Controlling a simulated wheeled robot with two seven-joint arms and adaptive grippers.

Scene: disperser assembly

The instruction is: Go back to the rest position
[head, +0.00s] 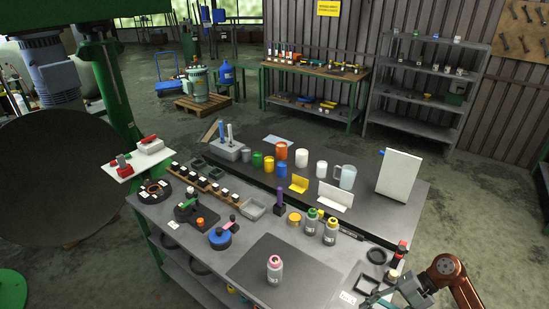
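My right gripper (384,298) is at the bottom right, over the front right corner of the grey workbench (160,213). Its orange and grey arm comes in from the right edge. The fingers are small and partly cut by the frame's lower edge, so I cannot tell whether they are open or shut. My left gripper is not in view. A grey bottle with a pink top (274,268) stands upright on the dark mat (300,264), apart from my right gripper.
Two bottles with green (311,222) and yellow (331,231) tops stand behind the mat. A red-topped item (399,254) and a black ring (376,256) are near my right arm. A blue-rimmed round part (220,238) is left. A white board (399,175) stands at back right.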

